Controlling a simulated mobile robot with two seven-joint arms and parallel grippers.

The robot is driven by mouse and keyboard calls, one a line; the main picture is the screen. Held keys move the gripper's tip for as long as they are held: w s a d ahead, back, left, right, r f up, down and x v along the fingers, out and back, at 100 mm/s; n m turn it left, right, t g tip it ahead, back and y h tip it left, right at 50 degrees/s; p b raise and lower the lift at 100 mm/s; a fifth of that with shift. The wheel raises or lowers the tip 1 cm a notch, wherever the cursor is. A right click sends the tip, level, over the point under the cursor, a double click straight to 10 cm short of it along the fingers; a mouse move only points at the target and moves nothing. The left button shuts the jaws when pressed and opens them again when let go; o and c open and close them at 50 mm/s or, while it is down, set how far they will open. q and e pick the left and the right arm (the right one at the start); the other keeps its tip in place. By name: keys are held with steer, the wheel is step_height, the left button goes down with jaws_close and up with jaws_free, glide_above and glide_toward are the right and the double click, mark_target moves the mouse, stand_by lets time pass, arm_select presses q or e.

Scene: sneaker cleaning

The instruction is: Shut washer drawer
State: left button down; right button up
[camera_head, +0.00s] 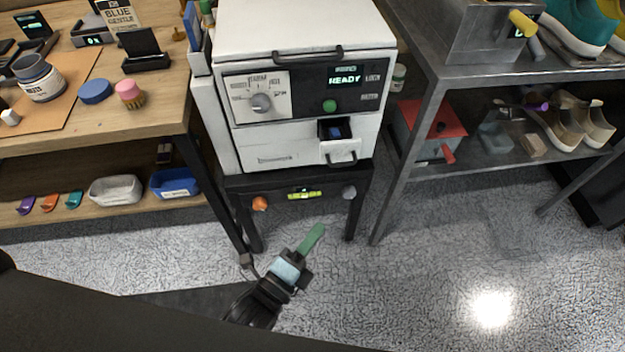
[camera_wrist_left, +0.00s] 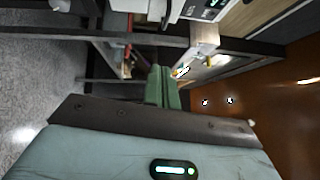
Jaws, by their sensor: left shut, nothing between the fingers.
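The white washer (camera_head: 300,100) stands on a dark stand in the head view, its display reading READY. Its small drawer (camera_head: 342,150) at the lower right of the front is pulled out, with a dark handle and something blue inside. My left gripper (camera_head: 313,237), with green fingers, is below and in front of the drawer, apart from it. Its fingers are shut together and empty; they also show in the left wrist view (camera_wrist_left: 162,85). My right gripper is not in view.
The wooden bench (camera_head: 150,107) with bottles and brushes is on the left. The metal shelf (camera_head: 480,75) with shoes and a red-topped box (camera_head: 432,130) is on the right. The washer's stand (camera_head: 300,180) has a level and knobs. The floor in front is clear.

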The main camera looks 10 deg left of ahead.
mark_target(331, 155)
arm_select(q)
steer(key=w+a+x, duration=0.1)
steer(key=a+x, duration=0.1)
steer(key=x, duration=1.1)
steer(key=shift+a+r, duration=0.35)
steer(key=shift+r, duration=0.05)
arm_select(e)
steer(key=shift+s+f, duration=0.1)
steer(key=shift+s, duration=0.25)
arm_select(q)
steer(key=w, duration=0.2)
steer(key=w+a+b, duration=0.1)
steer(key=w, duration=0.1)
steer(key=w+a+b, duration=0.1)
steer(key=w, duration=0.1)
steer(key=shift+w+f, duration=0.15)
steer(key=shift+w, duration=0.25)
steer(key=shift+w+a+b, duration=0.15)
steer(key=shift+w+b, duration=0.1)
steer(key=shift+b, duration=0.1)
steer(key=shift+w+a+r, duration=0.1)
steer(key=shift+r, duration=0.25)
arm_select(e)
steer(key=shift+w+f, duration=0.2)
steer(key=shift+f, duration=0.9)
